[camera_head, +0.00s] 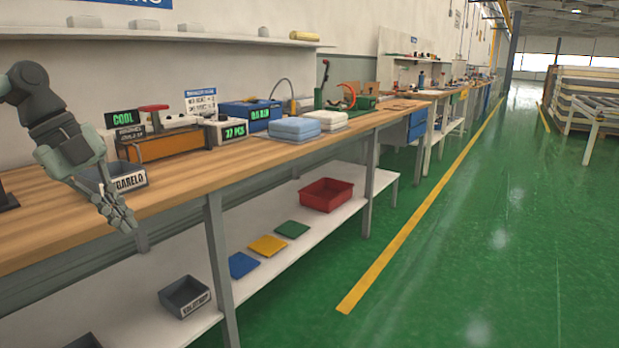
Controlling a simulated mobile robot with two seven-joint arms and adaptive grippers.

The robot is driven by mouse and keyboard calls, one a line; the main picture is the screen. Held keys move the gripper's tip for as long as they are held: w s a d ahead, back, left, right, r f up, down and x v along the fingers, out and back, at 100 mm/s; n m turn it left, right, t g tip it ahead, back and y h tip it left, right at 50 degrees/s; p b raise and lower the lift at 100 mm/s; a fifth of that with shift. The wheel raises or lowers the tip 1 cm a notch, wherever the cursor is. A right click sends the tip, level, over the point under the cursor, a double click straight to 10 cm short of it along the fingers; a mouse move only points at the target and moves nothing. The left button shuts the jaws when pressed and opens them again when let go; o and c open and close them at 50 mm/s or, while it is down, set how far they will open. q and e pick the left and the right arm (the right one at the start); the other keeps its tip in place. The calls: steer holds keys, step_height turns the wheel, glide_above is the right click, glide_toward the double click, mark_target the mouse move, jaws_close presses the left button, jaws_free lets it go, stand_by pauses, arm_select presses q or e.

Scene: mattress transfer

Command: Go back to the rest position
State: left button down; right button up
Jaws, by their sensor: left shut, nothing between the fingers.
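My left gripper (121,217) comes in from the left and hangs over the front edge of the wooden workbench (190,178). Its fingers point down and are together, with nothing between them. It is in front of a small grey bin (130,181) with a white label on the bench and hides part of it. A blue mattress-like block (294,129) and a white one (327,119) lie side by side further along the bench, apart from the gripper. My right gripper is not in view.
A lower shelf holds a red crate (326,195), blue (242,265), yellow (268,246) and green (292,229) flat pieces, and a dark bin (185,296). An orange device (160,145) stands behind the grey bin. The green floor (480,230) to the right is clear.

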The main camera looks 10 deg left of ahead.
arm_select(q)
steer(key=w+d+f+n+t+h, duration=0.4)
steer(key=w+d+f+t+h, duration=0.1)
steer(key=w+f+t, duration=0.4)
steer(key=s+a+f+n+t+y+p, duration=0.1)
steer(key=s+a+f+n+y, duration=0.15)
steer(key=f+n+y, duration=0.55)
steer(key=s+a+f+n+t+y, duration=0.25)
steer(key=a+f+n, duration=0.2)
steer(key=f, duration=0.55)
steer(key=s+d+f+n+g, duration=0.2)
steer(key=s+d+f+g, duration=0.3)
steer(key=s+d+f, duration=0.3)
steer(key=s+d+f+n+g, duration=0.2)
steer(key=s+d+f+g, duration=0.4)
steer(key=s+f, duration=0.6)
steer(key=s+d, duration=0.1)
steer(key=d, duration=0.1)
steer(key=shift+s+d+p, duration=0.15)
steer(key=shift+d+p, duration=0.15)
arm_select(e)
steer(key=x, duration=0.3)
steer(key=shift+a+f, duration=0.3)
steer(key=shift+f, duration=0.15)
arm_select(q)
steer(key=shift+g, duration=0.25)
